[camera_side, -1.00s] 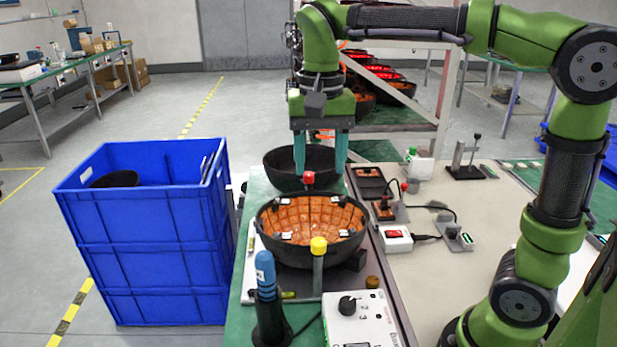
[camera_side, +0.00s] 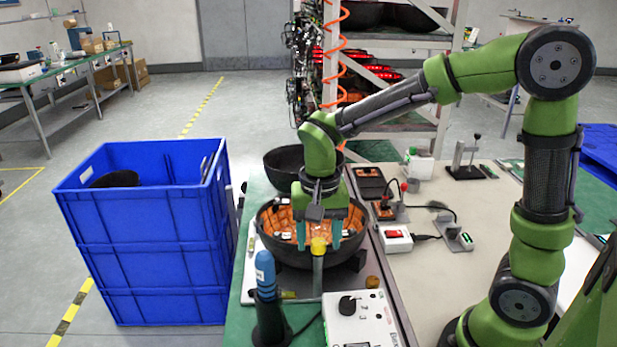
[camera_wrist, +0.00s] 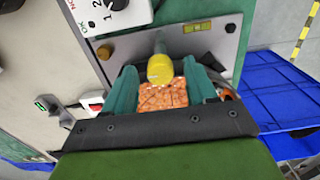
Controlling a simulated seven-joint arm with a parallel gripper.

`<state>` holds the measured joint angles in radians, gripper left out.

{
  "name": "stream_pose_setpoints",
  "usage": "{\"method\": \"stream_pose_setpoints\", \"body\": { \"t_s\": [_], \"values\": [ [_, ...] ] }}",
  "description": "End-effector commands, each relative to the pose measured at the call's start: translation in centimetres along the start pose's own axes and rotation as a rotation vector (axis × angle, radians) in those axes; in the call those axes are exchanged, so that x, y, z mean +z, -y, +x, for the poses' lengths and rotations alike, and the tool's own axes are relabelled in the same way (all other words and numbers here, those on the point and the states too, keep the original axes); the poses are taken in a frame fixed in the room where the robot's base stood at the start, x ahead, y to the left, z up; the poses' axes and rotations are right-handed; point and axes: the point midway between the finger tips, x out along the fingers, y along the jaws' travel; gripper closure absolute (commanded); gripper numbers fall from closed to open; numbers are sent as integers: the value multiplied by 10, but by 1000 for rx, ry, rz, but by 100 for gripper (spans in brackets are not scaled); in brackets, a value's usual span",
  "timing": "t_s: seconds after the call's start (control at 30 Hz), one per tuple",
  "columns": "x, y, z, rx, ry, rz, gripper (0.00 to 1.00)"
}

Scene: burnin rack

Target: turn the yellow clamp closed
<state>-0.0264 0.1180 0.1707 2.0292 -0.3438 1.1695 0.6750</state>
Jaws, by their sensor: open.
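The yellow clamp (camera_side: 318,246) is a yellow knob on a grey post at the near rim of a black bowl (camera_side: 290,255) lined with orange tiles. My gripper (camera_side: 318,246) is open, with its teal fingers pointing down beside the yellow knob in the side view. In the wrist view the yellow clamp (camera_wrist: 160,69) shows between the two teal fingers (camera_wrist: 163,88), towards their tips. I cannot tell whether either finger touches it. My gripper hides part of the bowl and its far rim, where a red knob showed earlier.
A blue-topped black device (camera_side: 266,285) stands near left of the bowl. A white control box (camera_side: 358,318) with a black dial is in front. Another black bowl (camera_side: 283,160) lies behind. Stacked blue crates (camera_side: 145,235) stand left. Several small devices occupy the right table.

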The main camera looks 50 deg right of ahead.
Motion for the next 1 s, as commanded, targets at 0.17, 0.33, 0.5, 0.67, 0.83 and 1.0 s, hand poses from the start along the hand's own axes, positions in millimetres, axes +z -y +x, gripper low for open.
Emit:
{"method": "stream_pose_setpoints", "body": {
  "t_s": [0.17, 0.33, 0.5, 0.67, 0.83, 1.0],
  "values": [
    [0, 0, 2, -1, 0, 0, 43],
    [0, 0, 1, -1, 0, 0, 54],
    [0, 0, 1, -1, 0, 0, 80],
    [0, 0, 1, -1, 0, 0, 99],
    [0, 0, 1, -1, 0, -12, 99],
    [0, 0, 0, -1, 0, -68, 99]
  ]
}}
